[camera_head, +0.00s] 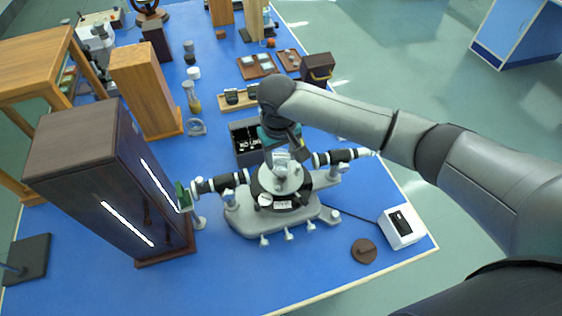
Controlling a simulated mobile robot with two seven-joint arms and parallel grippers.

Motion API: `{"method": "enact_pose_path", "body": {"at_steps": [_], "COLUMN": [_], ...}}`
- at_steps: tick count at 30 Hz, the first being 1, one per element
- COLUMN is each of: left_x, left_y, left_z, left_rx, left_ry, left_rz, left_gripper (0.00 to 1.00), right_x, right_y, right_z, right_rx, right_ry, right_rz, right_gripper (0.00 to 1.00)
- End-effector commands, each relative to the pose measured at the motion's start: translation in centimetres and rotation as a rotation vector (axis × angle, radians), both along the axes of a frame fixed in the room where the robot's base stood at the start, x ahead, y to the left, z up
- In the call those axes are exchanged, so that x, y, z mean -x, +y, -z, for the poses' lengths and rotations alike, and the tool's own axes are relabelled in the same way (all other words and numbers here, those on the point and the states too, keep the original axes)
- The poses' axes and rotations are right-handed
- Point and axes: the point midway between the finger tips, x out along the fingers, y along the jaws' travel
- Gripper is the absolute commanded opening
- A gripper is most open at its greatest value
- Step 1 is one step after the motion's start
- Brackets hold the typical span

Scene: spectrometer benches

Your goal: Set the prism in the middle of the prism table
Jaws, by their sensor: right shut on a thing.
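The spectrometer (246,217) stands on the blue bench with its pale round prism table (279,180) at the centre. My right gripper (282,150) reaches in from the right, above the prism table, and points down. It is shut on the small clear prism (282,158). The prism is over or close above the prism table. I cannot tell from this angle whether it touches. The fingers and wrist partly hide the prism and the table's far side. My left gripper is not in view.
Black telescope tubes flank the prism table at left (222,183) and right (341,157). A tall dark cabinet (85,180) stands left. A white box (401,228) and brown disc (364,251) lie at right. The bench front is clear.

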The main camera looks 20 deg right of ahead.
Motion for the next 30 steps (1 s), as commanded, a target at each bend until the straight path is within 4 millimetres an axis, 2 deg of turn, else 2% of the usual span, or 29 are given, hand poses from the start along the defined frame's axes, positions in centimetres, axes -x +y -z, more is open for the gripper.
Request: {"method": "enact_pose_path", "body": {"at_steps": [1, 5, 17, 18, 25, 30], "left_x": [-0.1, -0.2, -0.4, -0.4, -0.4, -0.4], "left_y": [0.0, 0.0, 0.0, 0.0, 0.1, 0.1], "left_z": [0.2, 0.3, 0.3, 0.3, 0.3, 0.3], "left_rx": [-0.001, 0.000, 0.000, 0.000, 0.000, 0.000], "left_ry": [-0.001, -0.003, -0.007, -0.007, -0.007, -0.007], "left_rz": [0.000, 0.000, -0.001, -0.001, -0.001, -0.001], "left_gripper": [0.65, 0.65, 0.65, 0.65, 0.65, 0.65], "right_x": [0.0, 0.0, 0.0, 0.0, 0.0, 0.0], "right_y": [0.0, 0.0, 0.0, 0.0, 0.0, 0.0], "right_z": [1.0, 2.2, 2.6, 2.6, 2.6, 2.5], "right_rx": [0.001, 0.001, -0.001, -0.001, 0.000, 0.000], "right_ry": [0.002, 0.000, -0.001, -0.001, -0.001, -0.001], "right_rz": [0.001, 0.000, 0.000, 0.000, 0.000, 0.000], "right_gripper": [0.00, 0.00, 0.00, 0.62, 0.88, 0.88]}}
